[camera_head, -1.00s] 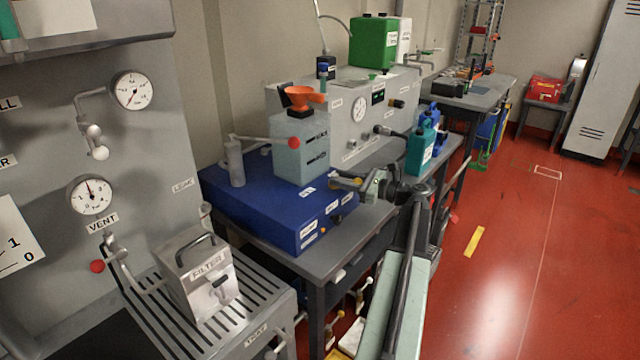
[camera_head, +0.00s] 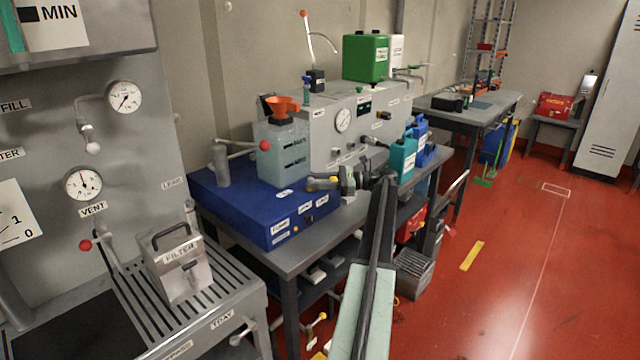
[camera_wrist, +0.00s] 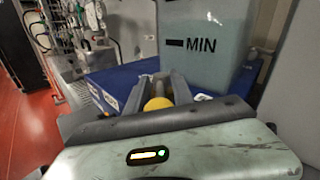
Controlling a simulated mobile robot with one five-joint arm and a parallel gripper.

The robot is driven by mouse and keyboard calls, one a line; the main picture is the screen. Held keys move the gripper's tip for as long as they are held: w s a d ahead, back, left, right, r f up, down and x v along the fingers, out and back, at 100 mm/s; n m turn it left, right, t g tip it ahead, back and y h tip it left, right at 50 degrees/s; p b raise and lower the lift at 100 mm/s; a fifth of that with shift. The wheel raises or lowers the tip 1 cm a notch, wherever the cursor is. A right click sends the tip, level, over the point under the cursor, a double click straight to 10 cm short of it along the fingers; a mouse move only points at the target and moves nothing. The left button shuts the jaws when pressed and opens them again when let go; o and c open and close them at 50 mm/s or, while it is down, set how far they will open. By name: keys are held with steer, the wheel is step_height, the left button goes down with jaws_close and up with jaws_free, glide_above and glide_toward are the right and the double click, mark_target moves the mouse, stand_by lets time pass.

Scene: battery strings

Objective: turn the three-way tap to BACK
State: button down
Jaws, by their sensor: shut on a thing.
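The tap's handle shows as a yellow ball knob (camera_wrist: 157,104) between my fingers in the wrist view. In the head view the yellow knob (camera_head: 334,183) is at the front right of the blue box unit (camera_head: 235,205). My gripper (camera_wrist: 158,84) is shut on this handle; it also shows in the head view (camera_head: 322,185), at the blue unit's front edge. The tap's body and pointer are mostly hidden by my gripper. The small labels on the blue unit's front are too blurred to read, so I cannot tell the tap's setting.
A clear tank (camera_head: 282,155) with an orange funnel (camera_head: 284,106) stands on the blue unit, beside a red-knobbed lever (camera_head: 264,145). Teal (camera_head: 402,160) and blue bottles stand right of my arm. A filter box (camera_head: 180,265) is at lower left.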

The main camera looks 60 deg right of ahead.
steer(key=shift+s+d, duration=0.1)
steer(key=shift+d, duration=0.05)
steer(key=c, duration=1.2)
jaws_free()
steer(key=v, duration=0.8)
